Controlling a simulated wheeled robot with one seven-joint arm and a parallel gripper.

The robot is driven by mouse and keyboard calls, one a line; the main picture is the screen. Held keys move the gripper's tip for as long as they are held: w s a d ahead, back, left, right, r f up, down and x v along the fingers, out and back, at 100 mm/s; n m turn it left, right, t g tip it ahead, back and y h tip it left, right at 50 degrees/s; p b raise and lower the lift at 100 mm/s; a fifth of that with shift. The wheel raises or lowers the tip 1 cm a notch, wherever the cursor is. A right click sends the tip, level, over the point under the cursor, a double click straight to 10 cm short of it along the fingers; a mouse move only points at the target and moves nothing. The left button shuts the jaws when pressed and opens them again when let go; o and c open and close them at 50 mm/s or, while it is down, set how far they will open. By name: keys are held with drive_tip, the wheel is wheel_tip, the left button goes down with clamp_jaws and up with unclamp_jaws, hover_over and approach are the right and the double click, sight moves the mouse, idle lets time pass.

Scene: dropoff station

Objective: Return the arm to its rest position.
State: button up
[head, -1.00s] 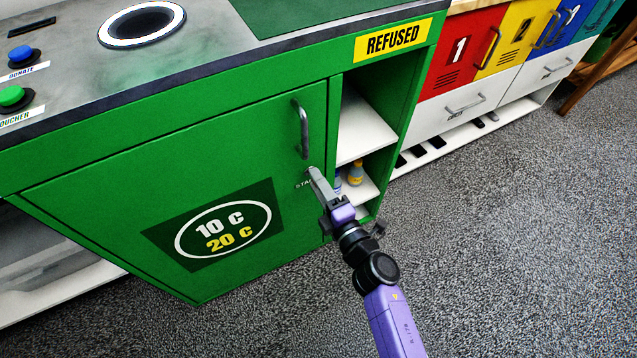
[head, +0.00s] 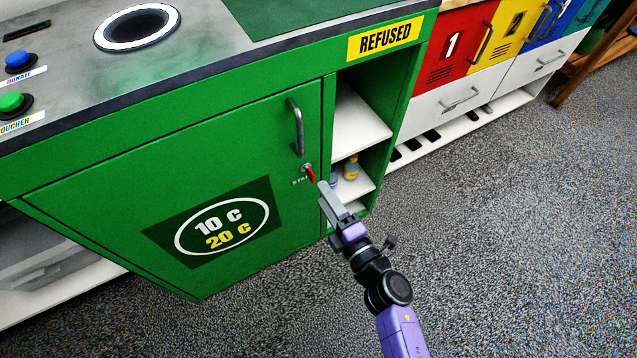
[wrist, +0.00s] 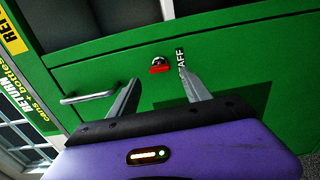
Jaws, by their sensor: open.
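My gripper (head: 328,193) is open and empty, in front of the right edge of the green cabinet door (head: 120,190). A red key (head: 311,174) sits in the door's lock, just beyond the fingertips. In the wrist view the red key (wrist: 159,68) shows in the gap between the two open fingers of my gripper (wrist: 158,92), apart from them. My purple arm reaches in from the bottom right of the head view. The door looks shut.
A metal door handle (head: 296,127) stands out just above the lock. Open shelves (head: 358,125) with small bottles (head: 351,168) lie to the right, under the REFUSED sign (head: 385,38). Coloured lockers (head: 455,45) stand at the back right. The grey floor (head: 500,240) is clear on the right.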

drive_tip(key=shift+v, duration=1)
drive_tip(key=s+d+r+m+t+h+p, duration=0.25)
drive_tip(key=s+d+r+m, duration=0.35)
drive_tip(key=d+r+m, duration=0.35)
drive_tip(key=s+d+r+m+g+h+p, duration=0.1)
drive_tip(key=s+d+r+m+h+p, duration=0.1)
drive_tip(key=s+r+m, duration=0.3)
drive_tip(key=s+d+r+m+h+p, duration=0.3)
drive_tip(key=s+d+r+m+p, duration=0.1)
drive_tip(key=s, duration=0.9)
drive_tip(key=s+d+r+m+g+h+p, duration=0.1)
drive_tip(key=s+d+r+m+h+p, duration=0.1)
drive_tip(key=s+d+r+m, duration=0.3)
drive_tip(key=s+r+m+p, duration=0.1)
drive_tip(key=s+r, duration=0.2)
drive_tip(key=s, duration=0.1)
drive_tip(key=shift+s+r+g, duration=0.2)
drive_tip(key=shift+r+g, duration=0.1)
drive_tip(key=shift+g, duration=0.05)
